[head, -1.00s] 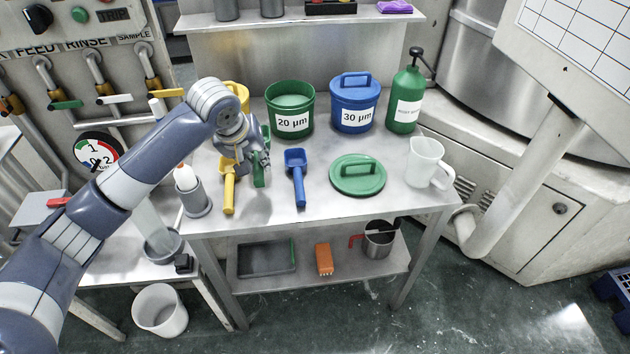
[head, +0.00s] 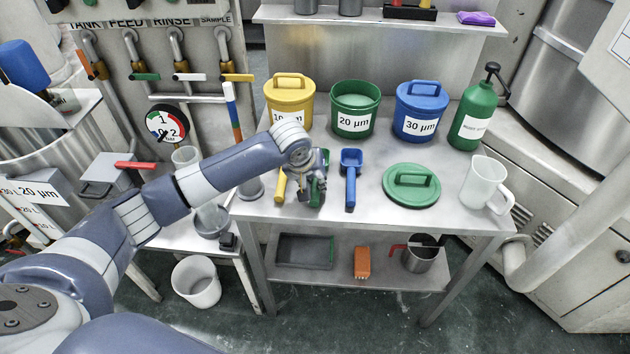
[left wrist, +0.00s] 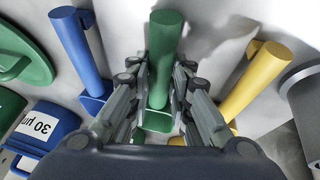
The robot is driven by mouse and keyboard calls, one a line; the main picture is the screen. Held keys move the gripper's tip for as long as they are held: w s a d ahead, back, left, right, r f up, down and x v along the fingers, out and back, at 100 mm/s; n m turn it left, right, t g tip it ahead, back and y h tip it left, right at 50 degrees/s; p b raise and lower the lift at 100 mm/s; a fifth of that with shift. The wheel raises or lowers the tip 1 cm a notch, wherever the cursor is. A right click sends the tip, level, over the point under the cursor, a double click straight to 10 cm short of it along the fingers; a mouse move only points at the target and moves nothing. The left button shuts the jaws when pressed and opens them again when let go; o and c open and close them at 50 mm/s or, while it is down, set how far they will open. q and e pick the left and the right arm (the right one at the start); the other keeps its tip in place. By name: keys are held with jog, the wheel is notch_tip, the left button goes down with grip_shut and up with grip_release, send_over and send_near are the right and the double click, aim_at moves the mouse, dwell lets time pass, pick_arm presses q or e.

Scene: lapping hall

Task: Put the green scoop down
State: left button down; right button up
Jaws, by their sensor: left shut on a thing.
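The green scoop (left wrist: 162,60) is between the fingers of my left gripper (left wrist: 160,95), which is shut on its handle in the left wrist view. In the head view my left gripper (head: 312,195) is over the left part of the steel table (head: 400,222), with a little of the green scoop (head: 322,172) showing beside it. The gripper hides most of the scoop, and I cannot tell whether it touches the tabletop. The yellow scoop (head: 280,187) lies to its left and the blue scoop (head: 351,180) to its right. My right gripper is not in view.
Behind stand a yellow tub (head: 289,92), an open green 20 µm tub (head: 354,104), a blue 30 µm tub (head: 421,108) and a green pump bottle (head: 474,115). A green lid (head: 411,195) and a clear jug (head: 484,182) are to the right. Bare tabletop lies along the front.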

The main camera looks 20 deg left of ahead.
pick_arm(q)
jog(key=c, duration=1.5)
grip_release()
jog(key=shift+f, duration=0.1)
jog(key=shift+o, duration=0.2)
jog(key=v, duration=1.2)
